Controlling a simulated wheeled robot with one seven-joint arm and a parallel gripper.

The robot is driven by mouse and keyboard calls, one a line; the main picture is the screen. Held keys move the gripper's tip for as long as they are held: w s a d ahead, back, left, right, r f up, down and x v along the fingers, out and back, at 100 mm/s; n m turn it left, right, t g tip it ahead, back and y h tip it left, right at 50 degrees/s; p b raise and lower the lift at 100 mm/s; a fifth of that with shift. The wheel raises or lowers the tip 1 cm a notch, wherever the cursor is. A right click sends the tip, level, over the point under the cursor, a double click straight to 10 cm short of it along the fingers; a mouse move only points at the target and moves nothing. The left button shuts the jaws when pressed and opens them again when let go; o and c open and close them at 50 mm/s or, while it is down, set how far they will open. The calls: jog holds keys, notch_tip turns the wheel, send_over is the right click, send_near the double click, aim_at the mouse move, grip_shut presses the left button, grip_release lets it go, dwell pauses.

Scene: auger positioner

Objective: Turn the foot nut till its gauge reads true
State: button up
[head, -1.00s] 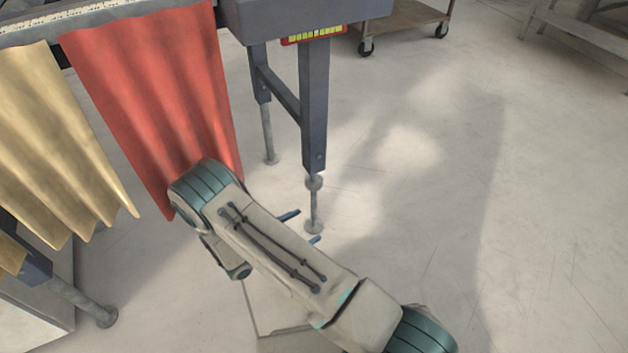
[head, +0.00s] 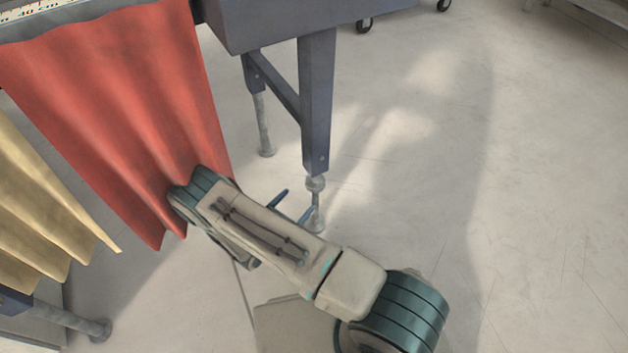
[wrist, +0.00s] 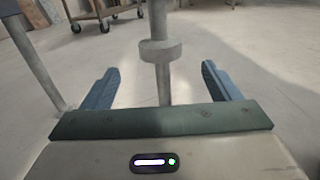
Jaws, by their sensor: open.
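The foot nut (head: 316,183) is a round grey collar on the threaded foot under the blue-grey machine leg (head: 317,110). It also shows in the wrist view (wrist: 160,50), beyond my fingers and centred between them. My gripper (head: 292,203) is open, with its two blue fingers spread. In the wrist view my gripper (wrist: 165,88) has the thin foot rod (wrist: 163,84) standing between the fingers, and neither finger visibly touches it. The foot pad (head: 316,226) rests on the floor. The gauge does not show in either view now.
A red curtain (head: 120,110) and a tan curtain (head: 45,190) hang at the left, the red one close to my arm. A second leg foot (head: 264,130) stands behind. A wheeled cart (wrist: 110,12) is in the background. The floor (head: 420,200) at the right is clear.

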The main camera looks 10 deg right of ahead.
aim_at(313, 185)
jog(key=b+x, duration=0.2)
jog(key=x, duration=0.8)
jog(key=shift+w+d, duration=0.15)
jog(key=shift+d, duration=0.05)
jog(key=c, duration=1)
